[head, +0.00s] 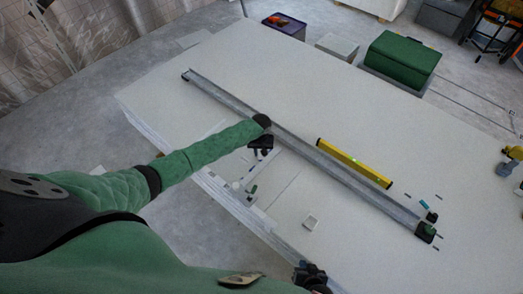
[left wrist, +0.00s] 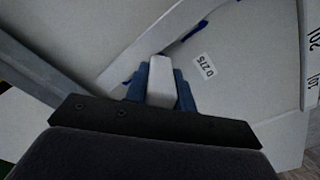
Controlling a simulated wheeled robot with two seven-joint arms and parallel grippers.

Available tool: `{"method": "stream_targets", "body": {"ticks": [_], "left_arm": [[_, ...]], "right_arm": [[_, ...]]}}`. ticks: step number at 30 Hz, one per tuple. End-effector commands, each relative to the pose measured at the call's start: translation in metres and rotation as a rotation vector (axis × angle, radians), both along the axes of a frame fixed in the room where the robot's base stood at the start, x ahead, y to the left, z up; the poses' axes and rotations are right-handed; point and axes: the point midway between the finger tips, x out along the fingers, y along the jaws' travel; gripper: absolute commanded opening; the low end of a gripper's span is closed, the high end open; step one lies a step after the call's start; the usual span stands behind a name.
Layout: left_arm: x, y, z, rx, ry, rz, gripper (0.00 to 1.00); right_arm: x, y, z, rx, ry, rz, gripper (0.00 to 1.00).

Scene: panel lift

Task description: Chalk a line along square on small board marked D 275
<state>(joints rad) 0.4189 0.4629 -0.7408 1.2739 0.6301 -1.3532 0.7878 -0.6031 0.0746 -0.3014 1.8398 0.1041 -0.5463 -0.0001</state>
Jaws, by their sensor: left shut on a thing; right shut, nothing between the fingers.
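In the left wrist view a small board (left wrist: 225,85) bears the label "D 275". A pale straight strip, apparently the square (left wrist: 150,43), lies slantwise on it with blue marks near it. My left gripper (left wrist: 161,88) has blue fingers shut on a whitish block, apparently the chalk (left wrist: 161,68), close beside the strip. In the head view my left gripper (head: 260,153) is over the big panel's near part, partly hiding the small board. My right gripper (head: 311,277) is shut and empty at the bottom edge.
A long metal rail (head: 325,165) crosses the big white panel (head: 220,65) beyond my left gripper. A yellow level (head: 353,163) lies beyond the rail. A green box (head: 403,56) stands past the far edge.

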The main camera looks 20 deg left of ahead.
Motion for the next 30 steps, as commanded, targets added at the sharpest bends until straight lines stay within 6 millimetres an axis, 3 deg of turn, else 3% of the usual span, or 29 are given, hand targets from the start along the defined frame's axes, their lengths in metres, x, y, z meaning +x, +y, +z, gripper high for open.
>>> {"method": "stream_targets", "body": {"ticks": [30], "left_arm": [[-0.032, 0.011, 0.0, 0.002, 0.007, 0.001, 0.07]], "right_arm": [[0.0, 0.0, 0.033, 0.0, 0.0, 0.0, 0.0]]}}
